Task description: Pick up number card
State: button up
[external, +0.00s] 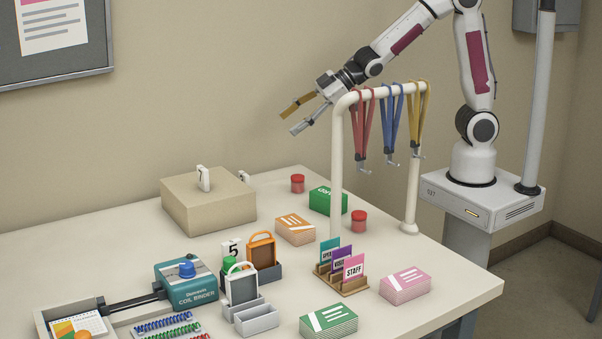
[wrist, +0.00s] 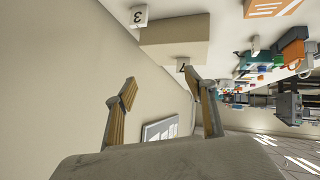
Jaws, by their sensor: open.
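A white number card with a 7 (external: 203,178) stands upright on top of a beige box (external: 190,212). In the wrist view this card (wrist: 182,64) shows small on the box (wrist: 172,52), close to the right fingertip in the picture. A card with a 3 (wrist: 139,14) stands beside the box; in the external view it (external: 245,176) is mostly hidden behind the box. A card with a 5 (external: 233,250) stands farther forward. My gripper (external: 288,123) is open and empty, in the air above and right of the box. Its spread fingers show in the wrist view (wrist: 160,82).
A white rack (external: 337,170) with red, blue and yellow lanyards stands close to my arm. Card stacks (external: 295,230), red-lidded jars (external: 297,184), a STAFF card holder (external: 342,280) and a coil binder (external: 187,285) crowd the table. The table's back left is bare.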

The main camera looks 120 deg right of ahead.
jog(key=w+d+f+t+y, duration=0.1)
jog(key=w+d+f, duration=0.3)
jog(key=d+f, duration=0.4)
jog(key=t+y, duration=0.2)
send_near(241, 178)
jog(key=shift+w+d+f, duration=0.6)
jog(key=shift+f, duration=0.1)
jog(key=shift+s+d+f+t+y, duration=0.1)
jog(key=shift+s+f+t+y, duration=0.15)
jog(key=shift+f+y, duration=0.2)
jog(key=shift+w, duration=0.1)
jog(key=shift+x, duration=1.25)
jog(key=shift+w+d, duration=0.1)
jog(key=shift+w, duration=0.05)
jog(key=shift+d+x, duration=0.1)
jog(key=shift+x, duration=1.15)
jog(key=shift+d+x, duration=0.15)
jog(key=shift+x, duration=1.1)
jog(key=shift+r, duration=0.15)
